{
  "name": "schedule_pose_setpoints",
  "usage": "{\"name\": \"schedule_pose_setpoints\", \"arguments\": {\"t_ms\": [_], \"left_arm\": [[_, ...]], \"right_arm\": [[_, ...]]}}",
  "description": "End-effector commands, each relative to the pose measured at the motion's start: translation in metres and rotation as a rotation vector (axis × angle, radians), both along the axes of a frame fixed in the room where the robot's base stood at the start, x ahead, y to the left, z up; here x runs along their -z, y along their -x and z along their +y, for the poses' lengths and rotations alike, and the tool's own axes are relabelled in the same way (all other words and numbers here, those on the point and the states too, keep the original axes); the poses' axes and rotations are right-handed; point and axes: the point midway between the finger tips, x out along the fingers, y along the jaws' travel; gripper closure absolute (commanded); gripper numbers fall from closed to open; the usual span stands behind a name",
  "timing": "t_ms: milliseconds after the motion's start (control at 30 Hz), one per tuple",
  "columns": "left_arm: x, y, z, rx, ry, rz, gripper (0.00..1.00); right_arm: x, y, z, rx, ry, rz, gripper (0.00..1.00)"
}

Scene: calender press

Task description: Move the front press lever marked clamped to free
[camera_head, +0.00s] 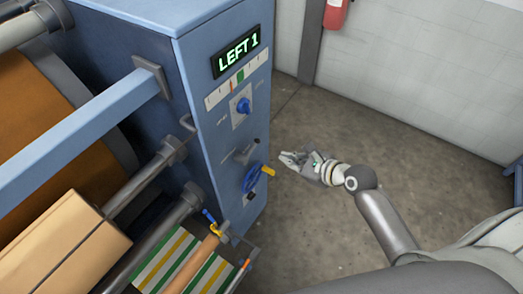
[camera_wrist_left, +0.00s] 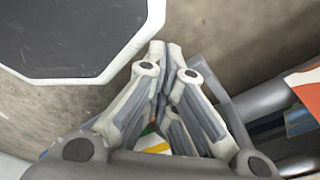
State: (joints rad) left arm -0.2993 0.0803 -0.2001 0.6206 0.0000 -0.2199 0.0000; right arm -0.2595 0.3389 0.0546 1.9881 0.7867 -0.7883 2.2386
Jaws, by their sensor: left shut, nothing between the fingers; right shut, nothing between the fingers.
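On the end panel of the blue press cabinet (camera_head: 188,50), a lever with a yellow grip (camera_head: 268,170) sticks out to the right from a blue hub (camera_head: 251,178). A grey handle (camera_head: 244,155) sits just above it. The panel markings are too small to read, so I cannot tell which lever is marked clamped. My right gripper (camera_head: 284,160) is shut and empty, just right of the yellow grip and apparently apart from it. My left gripper (camera_wrist_left: 168,48) shows only in the left wrist view, shut and empty, with no lever at its fingertips.
The panel also carries a lit display (camera_head: 237,51) reading LEFT 1 and a blue knob (camera_head: 243,105). Rollers (camera_head: 150,178) and a striped web (camera_head: 172,262) lie left. A red extinguisher (camera_head: 336,13) hangs on the wall. The concrete floor (camera_head: 330,120) right of the cabinet is clear.

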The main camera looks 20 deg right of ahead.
Motion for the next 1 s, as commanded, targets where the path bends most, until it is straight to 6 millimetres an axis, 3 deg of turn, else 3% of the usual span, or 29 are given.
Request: {"name": "schedule_pose_setpoints", "arguments": {"t_ms": [700, 1000], "left_arm": [[0.001, 0.001, 0.000, 0.000, 0.000, 0.002, 1.00], [0.002, 0.001, 0.000, 0.000, 0.000, 0.002, 1.00]], "right_arm": [[0.056, -0.083, 0.041, -0.001, 0.000, -0.001, 1.00], [0.071, -0.103, 0.050, -0.001, 0.001, 0.000, 1.00]]}}
